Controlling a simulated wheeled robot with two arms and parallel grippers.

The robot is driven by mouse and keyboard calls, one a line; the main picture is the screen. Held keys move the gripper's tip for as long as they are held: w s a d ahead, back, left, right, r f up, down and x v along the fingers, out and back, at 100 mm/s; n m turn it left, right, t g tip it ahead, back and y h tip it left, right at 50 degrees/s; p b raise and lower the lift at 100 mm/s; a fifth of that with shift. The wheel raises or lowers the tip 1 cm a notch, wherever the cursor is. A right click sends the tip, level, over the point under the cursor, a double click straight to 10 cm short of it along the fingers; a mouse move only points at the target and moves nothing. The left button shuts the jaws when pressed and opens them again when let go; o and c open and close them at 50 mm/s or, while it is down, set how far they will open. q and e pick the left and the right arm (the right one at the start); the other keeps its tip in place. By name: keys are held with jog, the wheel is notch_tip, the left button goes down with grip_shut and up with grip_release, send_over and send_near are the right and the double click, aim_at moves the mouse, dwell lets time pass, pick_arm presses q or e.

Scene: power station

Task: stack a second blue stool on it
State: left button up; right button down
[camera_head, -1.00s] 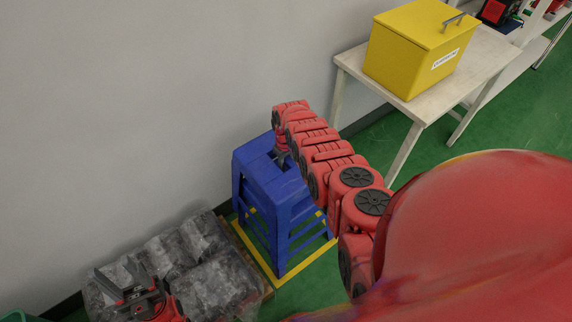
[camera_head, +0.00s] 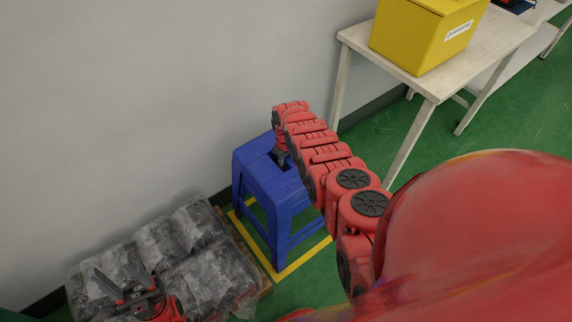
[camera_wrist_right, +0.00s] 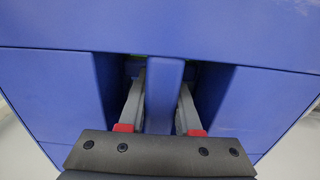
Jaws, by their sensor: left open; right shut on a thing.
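A blue stool (camera_head: 262,180) stands upright in the middle of the head view, inside a yellow floor outline. My right gripper (camera_head: 282,156) is at the hole in its seat, shut on the stool. In the right wrist view, the fingers (camera_wrist_right: 163,95) reach into the seat openings on both sides of a blue bar (camera_wrist_right: 165,85). Only one seat shows; I cannot tell whether another stool is nested beneath it. My left gripper (camera_head: 122,287) is open and empty at the lower left, in front of the plastic-wrapped load.
A dark, plastic-wrapped load on a pallet (camera_head: 205,265) lies left of the stool. A grey wall (camera_head: 140,100) is behind. A white table (camera_head: 480,55) with a yellow box (camera_head: 425,35) stands at the upper right. Green floor (camera_head: 450,130) is clear between table and stool.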

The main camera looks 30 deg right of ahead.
jog(key=shift+w+f, duration=0.1)
jog(key=shift+f, duration=0.3)
jog(key=shift+s+b, duration=0.2)
jog(key=shift+b, duration=0.15)
